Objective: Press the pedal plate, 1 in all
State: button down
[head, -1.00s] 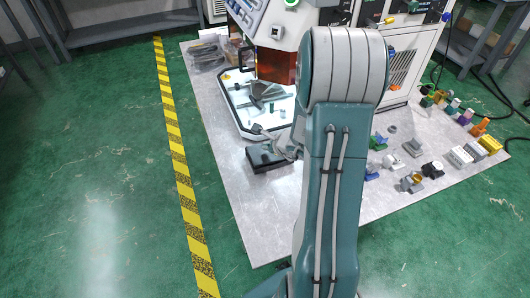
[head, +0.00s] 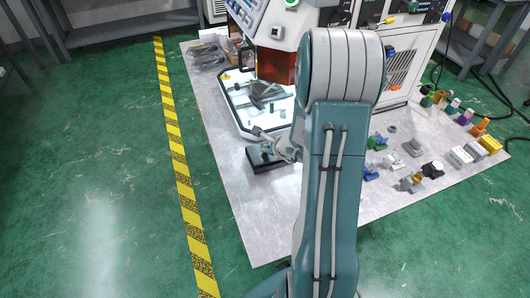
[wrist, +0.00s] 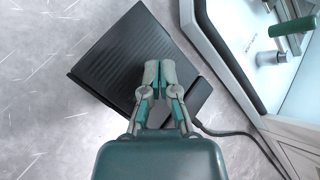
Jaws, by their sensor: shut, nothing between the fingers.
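The pedal plate (wrist: 117,60) is a black ribbed plate on a dark base, lying on the grey table. In the head view the pedal plate (head: 262,159) sits left of my arm, in front of the white machine tray. My gripper (wrist: 160,72) is shut and empty, with its fingertips over the plate's ribbed surface in the wrist view. I cannot tell whether the tips touch it. In the head view my gripper (head: 266,141) shows partly beside my arm, over the pedal.
A white-rimmed tray (head: 235,118) with metal parts stands just behind the pedal. A cable (wrist: 235,133) runs from the pedal's side. Several small coloured parts lie on the table (head: 258,218) to the right. The table's front left is bare.

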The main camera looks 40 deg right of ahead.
jog(key=shift+a+f, duration=0.1)
jog(key=shift+f, duration=0.5)
dwell(0.5)
dwell(0.3)
jog(key=shift+r, duration=1.1)
jog(key=shift+d+r, duration=0.2)
jog(key=shift+r, duration=1.05)
jog(key=shift+d+r, duration=0.2)
jog(key=shift+r, duration=1.05)
jog(key=shift+s, duration=0.1)
